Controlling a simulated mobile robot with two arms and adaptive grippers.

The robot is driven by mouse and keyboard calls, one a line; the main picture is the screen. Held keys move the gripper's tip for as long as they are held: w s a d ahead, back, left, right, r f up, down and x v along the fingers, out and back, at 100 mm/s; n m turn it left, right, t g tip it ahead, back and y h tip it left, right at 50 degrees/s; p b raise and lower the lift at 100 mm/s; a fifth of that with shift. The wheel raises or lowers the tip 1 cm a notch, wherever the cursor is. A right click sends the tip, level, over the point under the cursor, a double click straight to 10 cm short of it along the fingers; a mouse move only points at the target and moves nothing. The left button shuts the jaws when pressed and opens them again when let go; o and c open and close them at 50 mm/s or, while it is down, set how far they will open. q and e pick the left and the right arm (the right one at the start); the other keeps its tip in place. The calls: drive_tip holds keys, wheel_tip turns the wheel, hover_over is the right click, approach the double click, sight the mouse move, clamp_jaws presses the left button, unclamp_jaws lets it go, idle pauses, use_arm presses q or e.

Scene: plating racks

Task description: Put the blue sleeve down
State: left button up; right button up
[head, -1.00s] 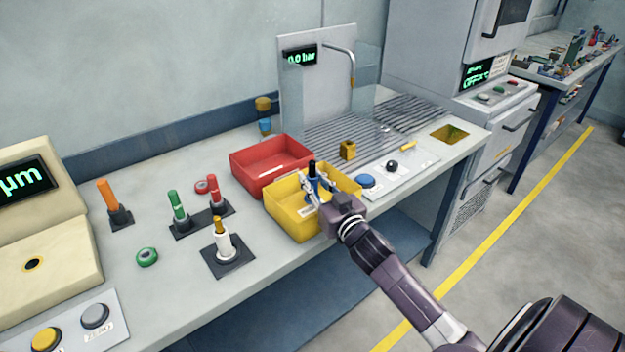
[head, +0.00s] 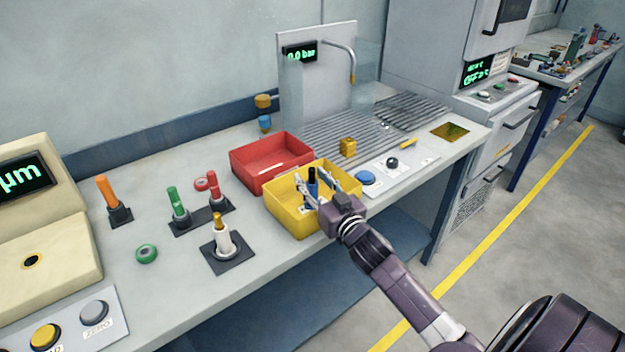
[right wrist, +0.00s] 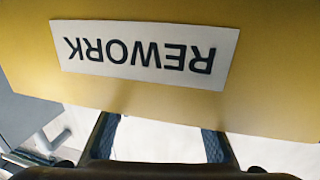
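The blue sleeve (head: 310,201) is in the yellow bin (head: 288,216), roughly upright around a dark rod, with its lower part partly hidden by the bin and a finger. My right gripper (head: 319,182) reaches over the bin's front wall with its fingers spread on either side of the sleeve; there looks to be a gap at the right finger. In the right wrist view the two fingers (right wrist: 158,138) are well apart with only a pale surface visible between them, and the bin's REWORK label (right wrist: 145,52) appears upside down. My left gripper is out of view.
A red bin (head: 247,172) stands directly behind the yellow one. Left of it are black stands with green, red, orange and white pieces, and a green ring (head: 146,254). A blue button (head: 367,178) and a brass block (head: 348,147) are to the right.

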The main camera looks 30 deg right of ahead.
drive_tip(key=shift+r, duration=0.2)
drive_tip(key=shift+r+p, duration=0.45)
drive_tip(key=shift+r, duration=0.1)
drive_tip(key=s+a+b, duration=0.1)
drive_tip(key=s+b, duration=0.1)
drive_tip(key=s, duration=1)
drive_tip(key=shift+a+f, duration=0.15)
drive_tip(key=shift+a, duration=0.05)
